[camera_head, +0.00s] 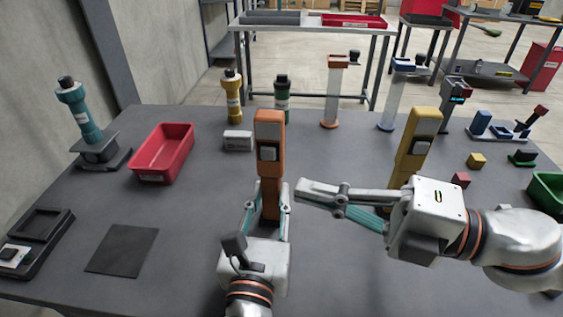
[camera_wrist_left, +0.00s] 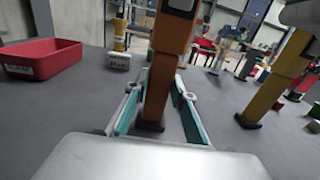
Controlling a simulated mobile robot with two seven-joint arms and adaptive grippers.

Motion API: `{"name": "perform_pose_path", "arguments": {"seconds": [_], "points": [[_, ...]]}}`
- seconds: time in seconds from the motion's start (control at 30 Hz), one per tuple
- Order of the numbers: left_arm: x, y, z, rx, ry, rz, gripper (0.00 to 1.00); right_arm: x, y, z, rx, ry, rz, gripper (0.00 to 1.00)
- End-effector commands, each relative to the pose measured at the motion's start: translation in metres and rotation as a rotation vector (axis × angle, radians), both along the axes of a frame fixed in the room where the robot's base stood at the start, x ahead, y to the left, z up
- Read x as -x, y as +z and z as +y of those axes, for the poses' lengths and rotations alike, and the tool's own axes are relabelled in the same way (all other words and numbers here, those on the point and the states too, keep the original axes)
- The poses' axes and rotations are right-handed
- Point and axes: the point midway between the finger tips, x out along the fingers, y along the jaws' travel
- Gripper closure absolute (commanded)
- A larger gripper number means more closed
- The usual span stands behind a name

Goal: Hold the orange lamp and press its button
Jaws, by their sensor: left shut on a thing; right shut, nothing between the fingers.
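A similar yellow lamp (camera_head: 419,125) stands behind my right gripper. A red bin (camera_head: 163,166) is on the left, with a small white box (camera_head: 238,141) and yellow (camera_head: 233,98) and green (camera_head: 282,102) cylinders behind. A dark mat (camera_head: 122,251) lies front left.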

Motion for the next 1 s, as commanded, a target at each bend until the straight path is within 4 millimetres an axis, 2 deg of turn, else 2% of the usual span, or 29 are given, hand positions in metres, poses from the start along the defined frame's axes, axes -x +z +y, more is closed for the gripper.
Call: {"name": "perform_pose_path", "arguments": {"seconds": [0.03,0.33,0.43,0.6,1.0], "points": [[0.000,-0.007,-0.001,-0.001,-0.001,0.015,1.00,-0.002,-0.001,0.009,-0.001,0.004,0.000,1.00],[0.000,-0.007,-0.001,-0.001,-0.001,0.015,1.00,-0.015,-0.001,0.053,-0.001,0.004,0.002,1.00],[0.000,-0.007,-0.001,-0.001,-0.001,0.015,1.00,-0.033,-0.002,0.050,0.002,-0.005,0.001,1.00],[0.000,-0.007,-0.001,-0.001,-0.001,0.014,1.00,-0.050,-0.002,0.049,0.002,-0.002,0.002,1.00],[0.000,-0.007,-0.001,-0.001,-0.001,0.014,1.00,-0.056,-0.002,0.049,0.000,0.000,0.002,1.00]]}}
